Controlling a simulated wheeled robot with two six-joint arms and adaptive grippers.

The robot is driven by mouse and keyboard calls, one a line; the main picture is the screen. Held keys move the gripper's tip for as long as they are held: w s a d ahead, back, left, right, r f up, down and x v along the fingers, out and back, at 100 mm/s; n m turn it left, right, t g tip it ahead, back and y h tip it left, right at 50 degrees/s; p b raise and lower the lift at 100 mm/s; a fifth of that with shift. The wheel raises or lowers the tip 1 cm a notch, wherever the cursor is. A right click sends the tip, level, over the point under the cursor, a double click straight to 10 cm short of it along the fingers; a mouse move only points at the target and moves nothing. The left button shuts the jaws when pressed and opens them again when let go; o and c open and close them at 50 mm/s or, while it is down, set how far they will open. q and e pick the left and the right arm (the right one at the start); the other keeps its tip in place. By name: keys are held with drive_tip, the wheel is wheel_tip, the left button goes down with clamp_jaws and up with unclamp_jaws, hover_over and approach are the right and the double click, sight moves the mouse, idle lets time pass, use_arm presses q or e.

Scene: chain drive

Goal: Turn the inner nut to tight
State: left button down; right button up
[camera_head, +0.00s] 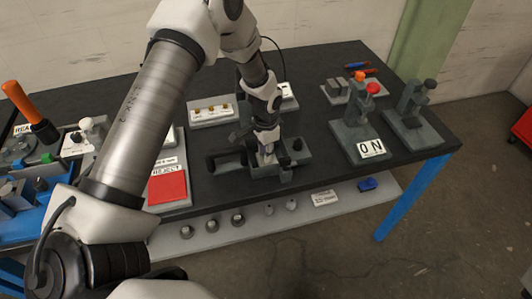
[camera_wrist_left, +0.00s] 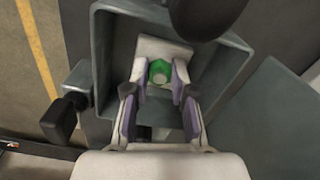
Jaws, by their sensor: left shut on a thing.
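My left gripper (camera_head: 267,155) reaches down over a grey fixture (camera_head: 292,172) in the middle of the table. In the left wrist view, its purple-padded fingers (camera_wrist_left: 160,76) are shut on a green hex nut (camera_wrist_left: 159,70) with a pale round centre. The nut sits inside the grey box-like housing (camera_wrist_left: 228,70). I take it for the inner nut, but no label confirms this. In the head view the gripper and arm hide it. My right gripper is not in view.
A black knob (camera_wrist_left: 60,120) stands beside the housing. A red REJECT pad (camera_head: 167,187) lies to the left. A fixture with an ON plate (camera_head: 370,149) stands to the right. Several round parts (camera_head: 238,218) lie on the lower shelf. Bare black tabletop (camera_head: 318,140) shows between the fixtures.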

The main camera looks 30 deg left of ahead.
use_arm(q)
drive_tip(key=m+b, duration=0.1)
drive_tip(key=m, duration=0.5)
drive_tip(key=shift+w+a+m, duration=0.1)
drive_tip(key=shift+a+m, duration=0.05)
drive_tip(key=shift+m, duration=0.15)
idle(0.4)
drive_tip(key=c, duration=1)
unclamp_jaws()
drive_tip(key=shift+o, duration=0.2)
drive_tip(key=shift+r, duration=0.1)
wheel_tip(320, 180, up, 12)
